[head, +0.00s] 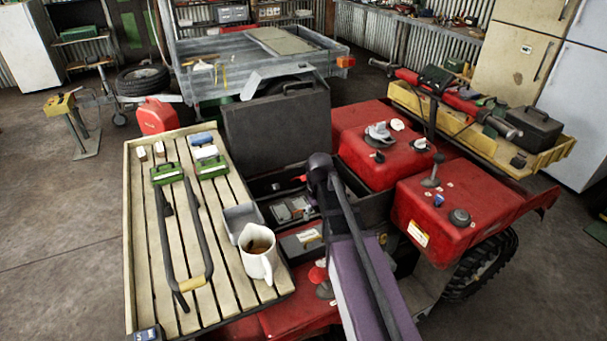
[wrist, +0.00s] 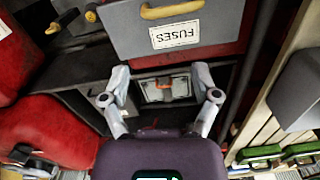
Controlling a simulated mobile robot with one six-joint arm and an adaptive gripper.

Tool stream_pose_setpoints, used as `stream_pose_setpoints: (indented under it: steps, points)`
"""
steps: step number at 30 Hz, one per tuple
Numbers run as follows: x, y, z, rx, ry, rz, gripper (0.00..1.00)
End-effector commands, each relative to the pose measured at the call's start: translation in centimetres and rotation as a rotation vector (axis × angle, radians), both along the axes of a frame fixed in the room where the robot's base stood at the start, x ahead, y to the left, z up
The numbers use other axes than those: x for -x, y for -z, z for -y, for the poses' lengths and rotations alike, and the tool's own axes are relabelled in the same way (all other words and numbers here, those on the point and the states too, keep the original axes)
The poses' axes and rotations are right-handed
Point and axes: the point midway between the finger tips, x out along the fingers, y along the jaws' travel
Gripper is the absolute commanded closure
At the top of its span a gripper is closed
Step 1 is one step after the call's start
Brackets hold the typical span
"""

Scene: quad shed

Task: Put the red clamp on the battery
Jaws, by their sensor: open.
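The battery (head: 292,209) is a grey block low in the open dark box. In the wrist view the battery (wrist: 152,92) lies beyond my fingertips, with a small orange-red piece on its top. A small red piece (head: 299,178), perhaps the red clamp, shows at the box's far side in the head view. A reddish bit also shows just past my purple palm in the wrist view; I cannot tell which piece is the clamp. My gripper (wrist: 160,72) is open, its fingers spread either side of the battery in that view, with nothing between them. In the head view my arm hides part of the box.
A grey case marked FUSES (wrist: 180,25) stands beside the battery. The box's raised lid (head: 277,128) is behind. Red tanks (head: 392,160) stand to the right. A slatted rack (head: 225,285) at left holds a jug (head: 258,262), a grey bin (head: 243,220) and green boxes (head: 166,173).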

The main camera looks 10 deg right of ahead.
Motion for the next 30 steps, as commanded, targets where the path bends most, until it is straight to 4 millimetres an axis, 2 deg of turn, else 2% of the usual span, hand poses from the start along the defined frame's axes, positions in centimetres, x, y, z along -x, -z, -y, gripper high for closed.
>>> stream_pose_setpoints:
  steps: [1, 18, 21, 24, 30]
  points:
    - [-3.0, -0.8, 0.1, -0.003, -0.016, -0.001, 0.21]
    - [-23.2, -5.0, 1.5, -0.033, -0.223, -0.005, 0.21]
    - [-25.9, -5.5, 1.7, -0.037, -0.253, -0.005, 0.21]
    - [-27.6, -5.8, 1.9, -0.040, -0.273, -0.005, 0.21]
    - [-28.8, -5.9, 2.0, -0.042, -0.292, -0.005, 0.21]
